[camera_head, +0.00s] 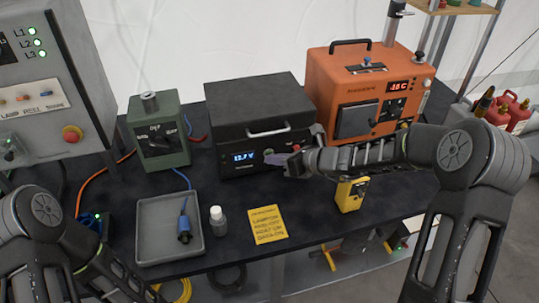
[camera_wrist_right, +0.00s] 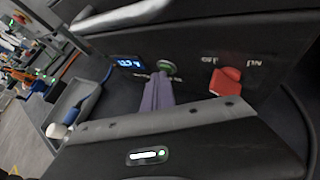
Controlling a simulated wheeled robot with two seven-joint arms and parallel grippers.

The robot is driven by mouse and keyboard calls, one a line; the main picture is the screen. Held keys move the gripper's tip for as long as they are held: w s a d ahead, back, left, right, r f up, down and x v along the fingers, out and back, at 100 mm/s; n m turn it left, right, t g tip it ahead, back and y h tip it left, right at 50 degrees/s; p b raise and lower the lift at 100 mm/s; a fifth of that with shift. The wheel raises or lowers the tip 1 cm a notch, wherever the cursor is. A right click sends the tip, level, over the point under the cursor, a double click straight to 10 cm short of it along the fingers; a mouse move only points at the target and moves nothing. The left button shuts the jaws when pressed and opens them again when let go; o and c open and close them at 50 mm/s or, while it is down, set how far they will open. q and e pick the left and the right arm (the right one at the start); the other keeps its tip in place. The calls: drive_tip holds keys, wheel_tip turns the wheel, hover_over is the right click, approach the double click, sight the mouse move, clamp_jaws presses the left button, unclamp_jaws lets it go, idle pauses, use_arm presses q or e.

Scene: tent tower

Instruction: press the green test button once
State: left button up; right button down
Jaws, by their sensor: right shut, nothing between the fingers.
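The green test button (camera_wrist_right: 166,66) is a round button on the front of the black box (camera_head: 252,105), to the right of its lit blue display (camera_head: 244,157). In the head view my right gripper (camera_head: 284,163) is at the box front and largely covers the button area. In the right wrist view its purple-grey fingers (camera_wrist_right: 158,92) are shut and empty, with their tips just below the button. I cannot tell whether they touch it. My left arm shows at the lower left of the head view, but its gripper does not show.
A red switch (camera_wrist_right: 225,80) sits right of the button. An orange oven-like box (camera_head: 350,65) stands right of the black box, a green box (camera_head: 160,130) left. A grey tray (camera_head: 150,225), small bottle (camera_head: 217,219), yellow card (camera_head: 267,222) and yellow meter (camera_head: 352,194) lie in front.

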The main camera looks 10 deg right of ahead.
drive_tip(key=shift+s+b, duration=0.45)
drive_tip(key=shift+s, duration=0.4)
drive_tip(key=shift+s+d+f+b, duration=0.15)
drive_tip(key=shift+s+b, duration=0.3)
drive_tip(key=shift+s, duration=0.45)
drive_tip(key=shift+s+b, duration=0.45)
drive_tip(key=shift+s, duration=1.15)
drive_tip(key=shift+r, duration=0.2)
